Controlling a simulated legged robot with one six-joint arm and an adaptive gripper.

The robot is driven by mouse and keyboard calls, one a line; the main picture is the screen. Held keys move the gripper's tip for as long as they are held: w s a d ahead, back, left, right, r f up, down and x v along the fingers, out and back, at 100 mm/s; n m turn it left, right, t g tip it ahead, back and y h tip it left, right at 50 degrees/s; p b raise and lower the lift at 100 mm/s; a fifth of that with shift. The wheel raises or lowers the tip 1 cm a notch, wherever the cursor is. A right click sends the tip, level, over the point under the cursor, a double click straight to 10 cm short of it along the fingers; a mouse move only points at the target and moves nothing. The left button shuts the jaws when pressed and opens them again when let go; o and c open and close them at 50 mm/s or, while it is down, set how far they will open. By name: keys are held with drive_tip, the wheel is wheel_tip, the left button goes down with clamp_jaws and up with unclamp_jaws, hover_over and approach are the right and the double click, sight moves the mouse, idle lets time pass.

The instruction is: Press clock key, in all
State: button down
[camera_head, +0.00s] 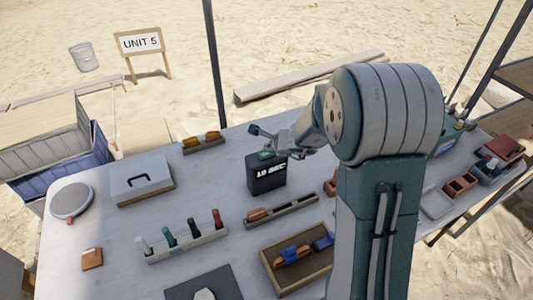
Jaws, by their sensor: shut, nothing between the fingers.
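The clock (263,183) is a black box marked "10 SEC" standing near the middle of the table. Its green key (265,155) is on top. My arm reaches in from the right, and my gripper (256,131) is shut and empty. The exact height over the key is hard to tell from this view.
A long narrow tray (297,209) and a rack with several coloured markers (190,249) stand in front of the clock. A lidded box (138,180) is at left, and a round plate (71,200) is beyond it. A small holder (204,143) is behind. Clear table lies left of the clock.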

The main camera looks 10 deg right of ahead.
sight(268, 154)
drive_tip(key=shift+r, duration=0.3)
drive_tip(key=shift+r, duration=2.4)
drive_tip(key=shift+s+a+r, duration=0.2)
drive_tip(key=shift+r, duration=0.15)
drive_tip(key=s+a+r+n+g+y, duration=0.1)
drive_tip(key=s+a+r+n, duration=0.1)
drive_tip(key=s+r+n, duration=0.4)
drive_tip(key=s+a+r+n+g, duration=0.1)
drive_tip(key=s+a+r+n, duration=0.25)
drive_tip(key=s+n, duration=0.35)
drive_tip(key=s+d+r+n+h, duration=0.1)
drive_tip(key=s+n, duration=0.3)
drive_tip(key=s, duration=0.5)
drive_tip(key=s+d+n+h, duration=0.3)
drive_tip(key=s+d+n, duration=0.1)
drive_tip(key=s, duration=0.5)
drive_tip(key=shift+s+d+r+n+g+h, duration=0.15)
drive_tip(key=shift+d+r+n+g+h, duration=0.2)
drive_tip(key=shift+n, duration=0.35)
